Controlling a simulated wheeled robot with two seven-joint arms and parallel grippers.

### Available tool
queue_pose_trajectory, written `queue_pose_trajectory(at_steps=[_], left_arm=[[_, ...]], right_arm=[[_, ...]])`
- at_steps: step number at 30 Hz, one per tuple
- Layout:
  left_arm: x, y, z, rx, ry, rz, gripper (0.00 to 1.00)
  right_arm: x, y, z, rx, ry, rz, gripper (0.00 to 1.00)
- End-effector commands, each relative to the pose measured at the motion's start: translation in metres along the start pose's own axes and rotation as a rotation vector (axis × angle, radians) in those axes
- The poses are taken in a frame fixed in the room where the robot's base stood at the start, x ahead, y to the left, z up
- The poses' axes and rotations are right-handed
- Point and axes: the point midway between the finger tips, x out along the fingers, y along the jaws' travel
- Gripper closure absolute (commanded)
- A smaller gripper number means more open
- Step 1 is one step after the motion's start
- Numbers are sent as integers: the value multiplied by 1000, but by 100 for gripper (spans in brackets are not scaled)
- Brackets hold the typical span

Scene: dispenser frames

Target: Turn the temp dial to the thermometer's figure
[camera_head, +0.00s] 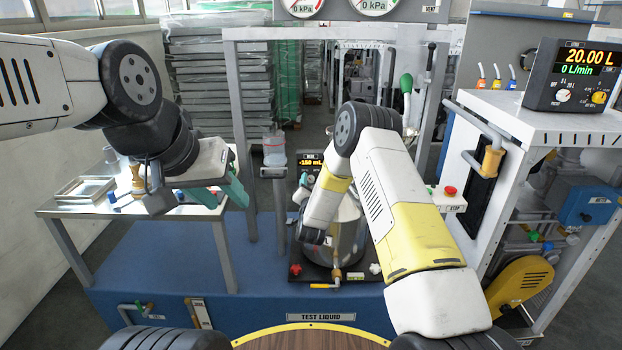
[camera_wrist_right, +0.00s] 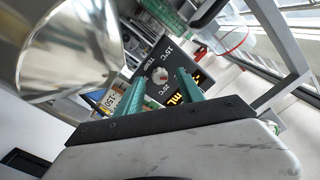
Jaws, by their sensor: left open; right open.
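The temp dial (camera_wrist_right: 159,76) is a round pale knob on a dark panel (camera_wrist_right: 172,58) in the right wrist view, with TEMP, 15°C and 25°C marked around it. Its pointer is too small to read surely. My right gripper (camera_wrist_right: 160,92) is open, its teal fingers apart on either side of the dial in that view; I cannot tell whether they touch it. In the head view the dispenser display (camera_head: 310,163) reads -150 mL, and my right arm hides most of the right gripper. My left gripper (camera_head: 234,184) is open and empty over the side table. I cannot identify a thermometer or its figure.
A shiny metal vessel (camera_head: 348,235) stands close to my right forearm and fills the upper left of the right wrist view (camera_wrist_right: 60,45). A clear container (camera_head: 274,150) stands on a post. The side table (camera_head: 180,212) holds a tray (camera_head: 85,190). A cart display (camera_head: 570,62) reads 20.00 L.

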Motion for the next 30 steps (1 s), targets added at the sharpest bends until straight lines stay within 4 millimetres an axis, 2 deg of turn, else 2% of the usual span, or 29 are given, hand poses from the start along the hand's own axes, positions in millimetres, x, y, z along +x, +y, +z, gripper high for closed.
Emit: queue_pose_trajectory(at_steps=[4,11,18,30], left_arm=[[0,0,0,0,0,0,59],[0,0,0,0,0,0,59],[0,0,0,0,0,0,59],[0,0,0,0,0,0,59]], right_arm=[[8,0,0,-1,0,0,55],[9,0,0,-1,-1,0,55],[9,0,0,0,-1,0,100],[9,0,0,42,-1,0,100]])
